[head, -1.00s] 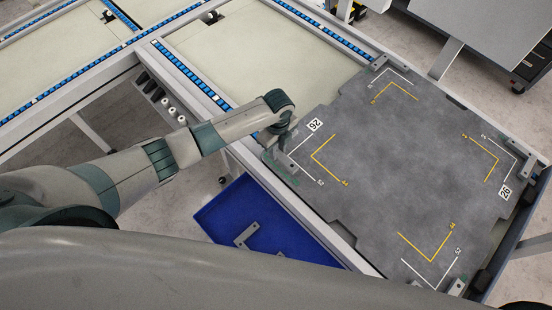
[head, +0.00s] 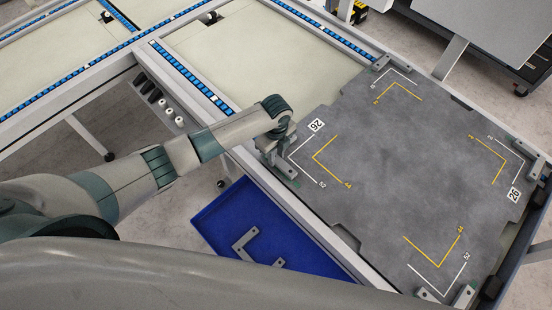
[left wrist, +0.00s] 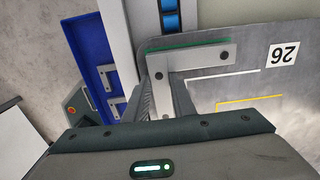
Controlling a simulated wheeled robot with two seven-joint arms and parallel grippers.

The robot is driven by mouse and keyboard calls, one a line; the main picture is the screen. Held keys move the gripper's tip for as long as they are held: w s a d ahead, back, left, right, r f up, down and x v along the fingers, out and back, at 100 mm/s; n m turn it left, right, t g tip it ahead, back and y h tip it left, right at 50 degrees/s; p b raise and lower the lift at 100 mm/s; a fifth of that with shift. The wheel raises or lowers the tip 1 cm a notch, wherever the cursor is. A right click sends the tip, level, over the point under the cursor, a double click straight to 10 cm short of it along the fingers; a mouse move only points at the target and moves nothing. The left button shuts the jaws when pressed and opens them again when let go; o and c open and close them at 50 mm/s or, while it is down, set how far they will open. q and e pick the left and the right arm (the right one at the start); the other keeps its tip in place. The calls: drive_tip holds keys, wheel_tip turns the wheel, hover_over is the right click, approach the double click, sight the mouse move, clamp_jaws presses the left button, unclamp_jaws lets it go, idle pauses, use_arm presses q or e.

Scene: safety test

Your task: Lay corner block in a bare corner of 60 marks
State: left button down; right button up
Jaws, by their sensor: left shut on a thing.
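My left gripper (head: 272,152) is shut on a grey L-shaped corner block (left wrist: 207,59) at the left corner of the dark grey plate (head: 400,150). In the left wrist view its fingers (left wrist: 163,88) straddle one leg of the block; the other leg runs along the plate's edge, with a green strip beside it. The block lies outside the white corner mark (left wrist: 236,76) and the yellow one (left wrist: 250,99). I cannot tell if it touches the plate. The plate's other corners hold grey blocks at the top (head: 382,64), right (head: 536,168) and bottom (head: 464,296). My right gripper is not in view.
A blue tray (head: 215,215) below the plate's left side holds grey L-shaped blocks (head: 243,246). A pale-topped conveyor frame (head: 270,50) stands behind. Labels reading 26 (left wrist: 283,53) lie on the plate; the small mark numbers are hard to read. The plate's middle is clear.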

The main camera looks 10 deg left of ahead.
use_arm(q)
drive_tip(key=shift+f, duration=0.15)
drive_tip(key=shift+f, duration=0.15)
drive_tip(key=c, duration=1.5)
unclamp_jaws()
wheel_tip(320, 180, up, 12)
drive_tip(key=shift+r+b, duration=0.15)
drive_tip(key=shift+b, duration=0.55)
